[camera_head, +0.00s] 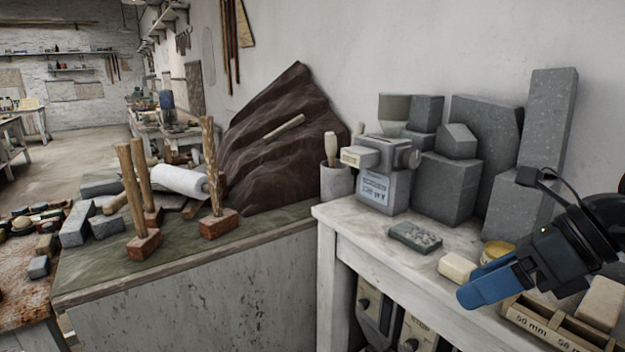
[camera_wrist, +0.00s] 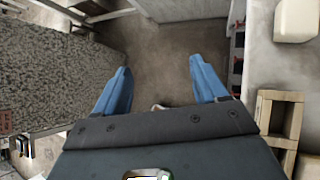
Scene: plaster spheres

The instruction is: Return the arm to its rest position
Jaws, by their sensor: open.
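My gripper (camera_head: 482,284) is at the right of the head view, reaching in from the right edge above the front of the white bench (camera_head: 385,262). Its blue fingers point left and down. In the wrist view my gripper (camera_wrist: 158,85) shows two blue fingers spread apart, with only bare floor (camera_wrist: 160,50) seen between them. It is open and holds nothing. A cream block (camera_head: 457,267) lies on the bench just behind the fingertips in the head view; I cannot tell the exact gap.
A wooden tray (camera_head: 545,325) marked 50 mm sits below my gripper. Grey stone blocks (camera_head: 450,185), a metal box (camera_head: 383,185) and a dark slab (camera_head: 415,236) stand on the bench. A green-topped bench (camera_head: 95,270) with upright mallets (camera_head: 143,240) is left. Open floor shows in the wrist view.

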